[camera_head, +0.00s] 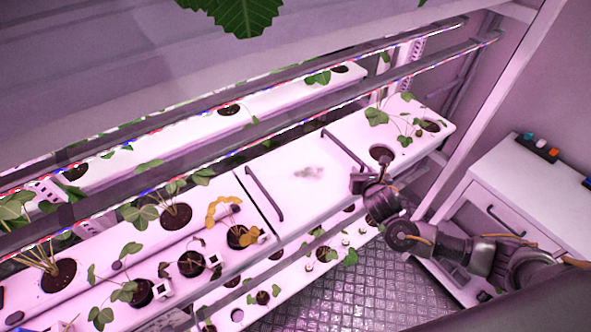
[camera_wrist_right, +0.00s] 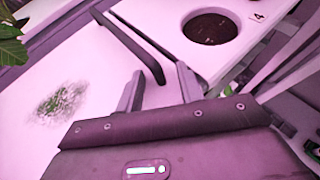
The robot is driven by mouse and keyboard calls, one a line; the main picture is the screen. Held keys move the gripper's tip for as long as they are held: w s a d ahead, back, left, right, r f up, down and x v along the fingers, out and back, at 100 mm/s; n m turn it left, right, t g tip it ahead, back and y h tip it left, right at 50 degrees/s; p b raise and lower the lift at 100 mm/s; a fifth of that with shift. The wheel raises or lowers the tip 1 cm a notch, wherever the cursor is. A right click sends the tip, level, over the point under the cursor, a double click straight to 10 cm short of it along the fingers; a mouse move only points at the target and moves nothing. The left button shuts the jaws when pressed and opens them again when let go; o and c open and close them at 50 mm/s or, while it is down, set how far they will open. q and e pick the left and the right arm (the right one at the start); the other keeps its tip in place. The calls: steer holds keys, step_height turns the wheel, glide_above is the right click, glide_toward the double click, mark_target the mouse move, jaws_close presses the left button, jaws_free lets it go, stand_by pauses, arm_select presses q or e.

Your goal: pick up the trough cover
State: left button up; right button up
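The trough cover (camera_head: 300,195) is a white panel with a grey-green smudge, lying in the front trough row. It has two dark bar handles, a left one (camera_head: 264,195) and a right one (camera_head: 344,150). My right gripper (camera_head: 356,180) is beside the near end of the right handle. In the right wrist view my right gripper (camera_wrist_right: 160,88) has its fingers apart, with the near end of the handle (camera_wrist_right: 133,45) appearing between them. The smudged cover (camera_wrist_right: 40,75) lies on the left there. I cannot tell whether the fingers touch the handle. My left gripper is not in view.
Planted troughs (camera_head: 395,125) adjoin the cover on both sides. A lower planted trough (camera_head: 325,250) runs below it. Pipes with light strips (camera_head: 290,122) cross above the racks. A white cabinet (camera_head: 530,190) stands at the right. The metal floor (camera_head: 365,290) in front is clear.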

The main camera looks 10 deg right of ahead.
steer(key=shift+s, duration=0.1)
steer(key=shift+s+r, duration=0.15)
steer(key=shift+s, duration=0.05)
steer(key=shift+s+r, duration=0.1)
steer(key=shift+s, duration=0.05)
steer(key=shift+c, duration=0.7)
steer(key=shift+a, duration=0.1)
steer(key=shift+c, duration=2.3)
steer(key=shift+w, duration=0.2)
jaws_close()
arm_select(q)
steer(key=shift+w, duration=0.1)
